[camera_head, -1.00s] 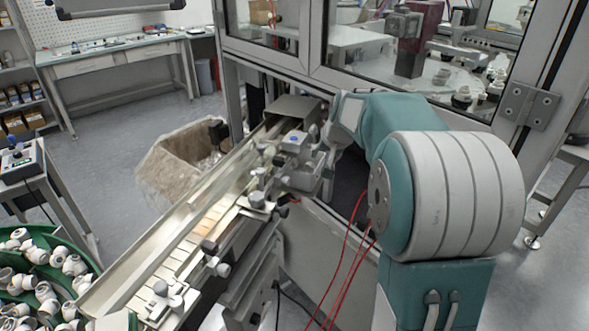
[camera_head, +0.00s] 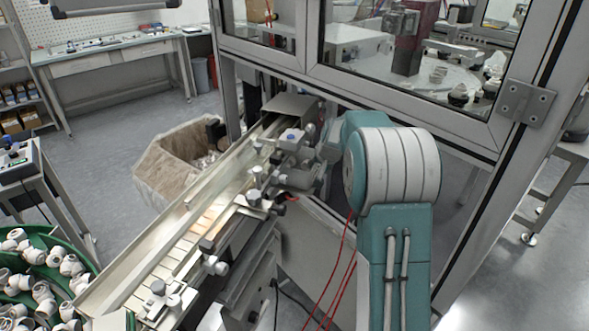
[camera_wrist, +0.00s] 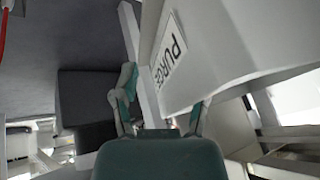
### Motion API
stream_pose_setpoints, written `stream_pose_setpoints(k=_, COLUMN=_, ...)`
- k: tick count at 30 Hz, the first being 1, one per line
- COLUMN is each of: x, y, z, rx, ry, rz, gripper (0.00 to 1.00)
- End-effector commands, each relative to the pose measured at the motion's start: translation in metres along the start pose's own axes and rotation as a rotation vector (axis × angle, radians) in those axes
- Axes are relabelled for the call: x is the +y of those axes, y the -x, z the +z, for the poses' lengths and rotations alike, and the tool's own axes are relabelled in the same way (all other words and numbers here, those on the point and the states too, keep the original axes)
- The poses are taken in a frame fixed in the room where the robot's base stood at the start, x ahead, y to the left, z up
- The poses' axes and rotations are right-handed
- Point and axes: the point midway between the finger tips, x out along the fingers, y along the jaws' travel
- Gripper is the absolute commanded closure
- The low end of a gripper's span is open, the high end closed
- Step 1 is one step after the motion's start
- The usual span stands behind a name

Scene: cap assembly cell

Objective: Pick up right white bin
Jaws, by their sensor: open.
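A pale white bin-like body (camera_wrist: 235,50) fills the upper right of the wrist view. Its side carries a white label (camera_wrist: 169,49) with dark letters reading "PURG", the rest cut off or unclear. I cannot tell from this view whether it is the right one of several bins. My gripper (camera_wrist: 162,103) is open and empty, its two teal-and-grey fingers pointing up in the wrist view. The right finger lies close to the bin's lower edge; contact cannot be told. In the head view my gripper is hidden behind my arm and the machinery, and no white bin shows clearly.
A sloping metal conveyor (camera_head: 190,215) with clamps lies left of my arm. A lined beige box (camera_head: 165,165) stands behind it. A green bowl of white fittings (camera_head: 45,262) is at lower left. A framed glass enclosure (camera_head: 500,140) stands at the right. Red cables (camera_head: 338,280) hang beside my arm.

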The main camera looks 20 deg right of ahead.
Motion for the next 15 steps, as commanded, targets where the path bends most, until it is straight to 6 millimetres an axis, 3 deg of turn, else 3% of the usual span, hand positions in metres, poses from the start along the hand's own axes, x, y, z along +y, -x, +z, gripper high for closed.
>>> stream_pose_setpoints(k=3, x=-0.0001, y=-0.0095, z=0.0002, rx=0.000, ry=0.000, rz=0.000, gripper=0.43)
stream_pose_setpoints(k=10, x=0.0000, y=-0.0102, z=0.0000, rx=0.001, ry=0.000, rz=0.000, gripper=0.43)
stream_pose_setpoints(k=14, x=0.0001, y=-0.0101, z=0.0000, rx=0.001, ry=0.000, rz=0.000, gripper=1.00)
stream_pose_setpoints(k=15, x=0.0001, y=-0.0101, z=0.0001, rx=0.001, ry=0.000, rz=0.000, gripper=1.00)
